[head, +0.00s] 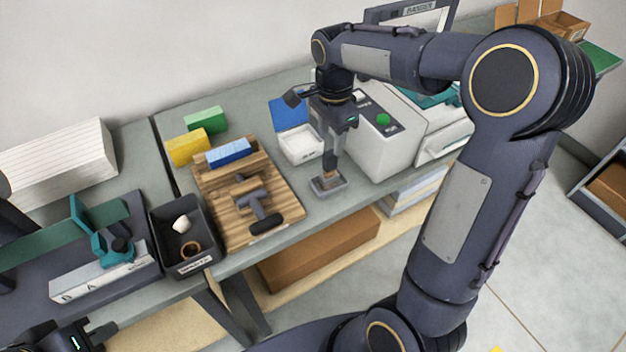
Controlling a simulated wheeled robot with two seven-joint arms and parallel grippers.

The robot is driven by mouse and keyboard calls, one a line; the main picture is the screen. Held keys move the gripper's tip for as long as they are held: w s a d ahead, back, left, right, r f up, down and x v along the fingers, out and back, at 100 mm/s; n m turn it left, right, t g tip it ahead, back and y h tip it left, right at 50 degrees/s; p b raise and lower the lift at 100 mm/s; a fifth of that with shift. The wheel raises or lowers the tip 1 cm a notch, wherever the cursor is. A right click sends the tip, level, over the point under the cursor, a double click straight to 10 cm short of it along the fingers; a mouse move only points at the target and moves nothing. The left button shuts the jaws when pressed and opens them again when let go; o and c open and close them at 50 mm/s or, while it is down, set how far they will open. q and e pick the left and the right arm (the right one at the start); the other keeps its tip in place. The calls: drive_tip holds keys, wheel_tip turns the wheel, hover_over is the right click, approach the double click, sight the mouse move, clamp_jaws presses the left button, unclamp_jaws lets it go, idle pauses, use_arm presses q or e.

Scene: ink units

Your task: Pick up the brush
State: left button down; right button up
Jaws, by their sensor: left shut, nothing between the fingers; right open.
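What looks like the brush (327,181), a small brownish piece, sits in a small grey tray (330,191) on the bench; most of it is hidden. My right gripper (330,165) points down right above that tray, its fingers open at or around the brush. Whether they touch it I cannot tell. My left gripper (98,334) is at the bottom left corner, shut and empty, far from the tray and partly cut off by the frame.
A wooden board (287,190) with a dark-handled tool (257,203) lies left of the tray. A white machine (372,140) stands close on the right, an open blue-lidded box (300,146) behind. A black bin (167,225) is further left. The bench's front edge is near.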

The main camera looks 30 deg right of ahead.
sight(331, 152)
wheel_tip(331, 152, down, 8)
drive_tip(key=shift+r+p, duration=0.1)
drive_tip(key=shift+p, duration=0.4)
drive_tip(key=shift+c, duration=0.4)
clamp_jaws()
